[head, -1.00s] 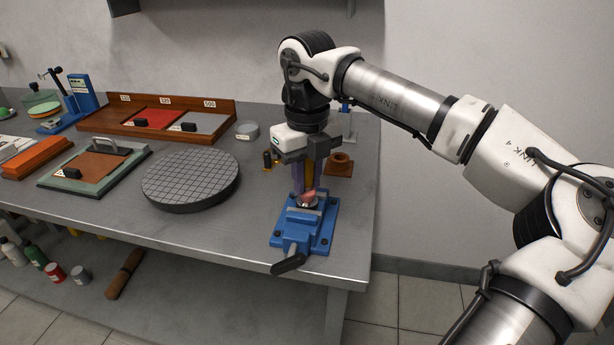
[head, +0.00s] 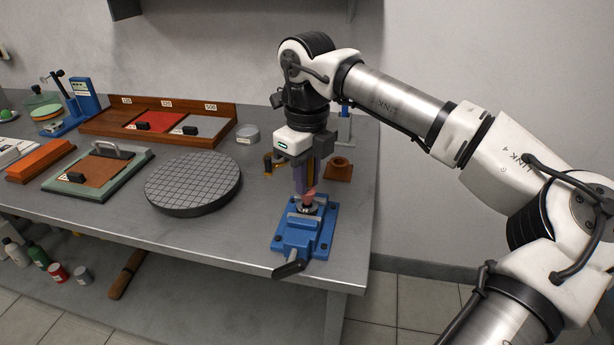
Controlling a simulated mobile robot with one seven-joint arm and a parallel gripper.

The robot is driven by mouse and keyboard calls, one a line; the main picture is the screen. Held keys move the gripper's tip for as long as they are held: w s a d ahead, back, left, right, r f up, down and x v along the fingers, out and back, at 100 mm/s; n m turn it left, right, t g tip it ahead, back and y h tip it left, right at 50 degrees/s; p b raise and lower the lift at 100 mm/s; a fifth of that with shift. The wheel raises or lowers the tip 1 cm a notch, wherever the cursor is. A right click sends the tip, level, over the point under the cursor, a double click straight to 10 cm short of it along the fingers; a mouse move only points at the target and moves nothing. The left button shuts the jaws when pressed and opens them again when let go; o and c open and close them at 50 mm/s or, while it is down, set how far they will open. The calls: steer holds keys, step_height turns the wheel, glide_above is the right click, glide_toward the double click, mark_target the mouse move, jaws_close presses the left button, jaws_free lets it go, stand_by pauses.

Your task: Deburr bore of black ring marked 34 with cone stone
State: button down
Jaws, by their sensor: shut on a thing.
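A blue vise (head: 303,240) stands at the front right corner of the bench. A small dark ring (head: 305,208) sits in its jaws; its marking is too small to read. My gripper (head: 308,187) points straight down over the vise, shut on the cone stone (head: 310,196). Only the stone's pinkish lower part shows below the fingers. The stone is at the ring's top. I cannot tell how deep it sits in the bore, which is hidden.
A round gridded plate (head: 193,182) lies left of the vise. A brown flanged part (head: 340,170) and a small grey round container (head: 247,133) stand behind. A wooden rack (head: 160,117) lies at the back. Bare bench separates the plate and vise.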

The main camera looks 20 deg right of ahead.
steer(key=shift+r+p, duration=1.7)
steer(key=shift+r, duration=1.05)
step_height(320, 180, up, 10)
steer(key=p, duration=1)
